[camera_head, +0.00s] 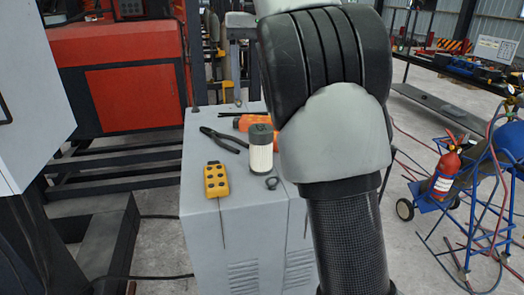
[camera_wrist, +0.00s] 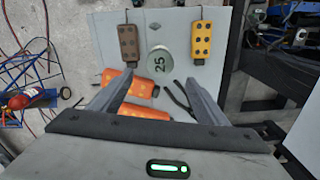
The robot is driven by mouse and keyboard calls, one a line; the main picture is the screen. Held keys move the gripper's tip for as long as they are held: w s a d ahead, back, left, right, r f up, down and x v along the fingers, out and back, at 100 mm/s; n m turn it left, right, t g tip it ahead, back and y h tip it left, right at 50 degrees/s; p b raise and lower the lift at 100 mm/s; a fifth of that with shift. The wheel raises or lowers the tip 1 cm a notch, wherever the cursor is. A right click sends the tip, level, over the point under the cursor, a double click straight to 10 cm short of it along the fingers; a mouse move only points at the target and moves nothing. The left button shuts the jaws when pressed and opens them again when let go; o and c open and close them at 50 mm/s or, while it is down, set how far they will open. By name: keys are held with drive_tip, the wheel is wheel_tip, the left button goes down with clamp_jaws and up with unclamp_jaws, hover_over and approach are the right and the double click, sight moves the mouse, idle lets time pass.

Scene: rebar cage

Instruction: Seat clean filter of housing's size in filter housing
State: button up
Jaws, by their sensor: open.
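A white pleated filter (camera_head: 261,158) with a dark grey-green cap stands upright on the grey cabinet top in the head view. In the wrist view its round cap (camera_wrist: 160,65) shows from above and bears the number 25. My gripper (camera_wrist: 157,95) is open and empty above the cabinet, with its fingers pointing towards the cap and apart from it. In the head view my arm hides the right part of the cabinet top and my gripper. I cannot make out a filter housing in either view. I cannot tell whether the pleats are clean all round.
A yellow button pendant (camera_head: 216,180), black-handled pliers (camera_head: 224,140) and a small dark ring (camera_head: 272,183) lie near the filter. A red extinguisher (camera_head: 445,168) and blue cart stand right.

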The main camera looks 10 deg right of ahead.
sight(260, 127)
wheel_tip(260, 127, down, 12)
drive_tip(key=b, duration=0.3)
drive_tip(key=shift+r, duration=0.15)
drive_tip(key=shift+s+f, duration=0.2)
drive_tip(key=shift+f, duration=2.5)
drive_tip(key=shift+c, duration=0.3)
